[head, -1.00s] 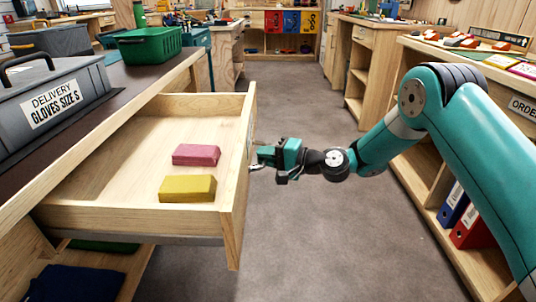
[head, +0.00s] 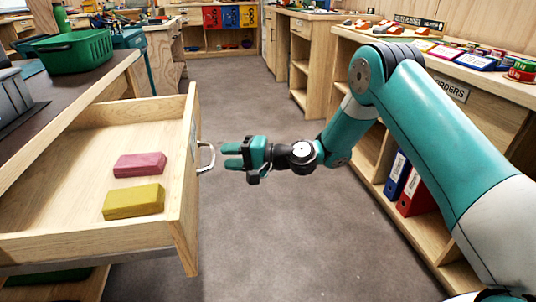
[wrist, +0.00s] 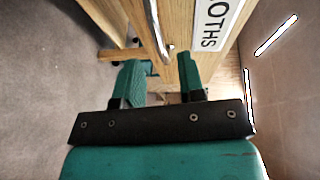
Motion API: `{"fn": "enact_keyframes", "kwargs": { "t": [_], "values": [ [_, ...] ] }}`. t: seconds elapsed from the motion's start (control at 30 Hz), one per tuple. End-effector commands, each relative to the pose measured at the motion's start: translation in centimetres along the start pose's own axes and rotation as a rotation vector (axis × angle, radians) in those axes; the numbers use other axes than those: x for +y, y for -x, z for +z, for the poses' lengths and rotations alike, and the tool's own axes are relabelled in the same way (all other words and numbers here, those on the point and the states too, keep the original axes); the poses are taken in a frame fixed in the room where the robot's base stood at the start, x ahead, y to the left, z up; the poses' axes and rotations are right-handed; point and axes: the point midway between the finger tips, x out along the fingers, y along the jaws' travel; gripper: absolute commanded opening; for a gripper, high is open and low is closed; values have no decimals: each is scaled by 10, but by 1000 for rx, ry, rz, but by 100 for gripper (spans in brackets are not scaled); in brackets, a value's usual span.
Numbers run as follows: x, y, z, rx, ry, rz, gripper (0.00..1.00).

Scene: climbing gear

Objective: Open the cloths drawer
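The cloths drawer (head: 80,225) is pulled well out of the counter at the left in the head view. A pink block (head: 139,164) and a yellow block (head: 133,202) lie inside it. Its metal handle (head: 207,157) is on the outer front face. My gripper (head: 231,155) is to the right of the handle, apart from it, with its fingers spread and empty. In the wrist view, the handle (wrist: 156,28) and the drawer's label (wrist: 217,20), reading "OTHS", show beyond the two open green fingers (wrist: 162,82).
A green basket (head: 73,50) and part of a grey case (head: 14,105) stand on the left counter. A shelf unit (head: 428,232) with blue and red binders is at the right, beyond my arm. The grey floor (head: 240,100) between is clear.

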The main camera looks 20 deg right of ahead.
Motion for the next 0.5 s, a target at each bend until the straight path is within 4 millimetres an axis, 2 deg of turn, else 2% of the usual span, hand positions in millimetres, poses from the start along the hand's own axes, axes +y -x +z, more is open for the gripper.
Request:
{"fn": "enact_keyframes", "kwargs": {
  "t": [0.03, 0.1, 0.3, 0.5],
  "values": [
    [-2, 16, -1, 5, -5, 1, 36],
    [-2, 34, -1, 4, -6, 2, 36],
    [-2, 83, -1, 4, -4, 1, 36],
    [-1, 114, -1, 2, -2, 1, 36]
  ]
}}
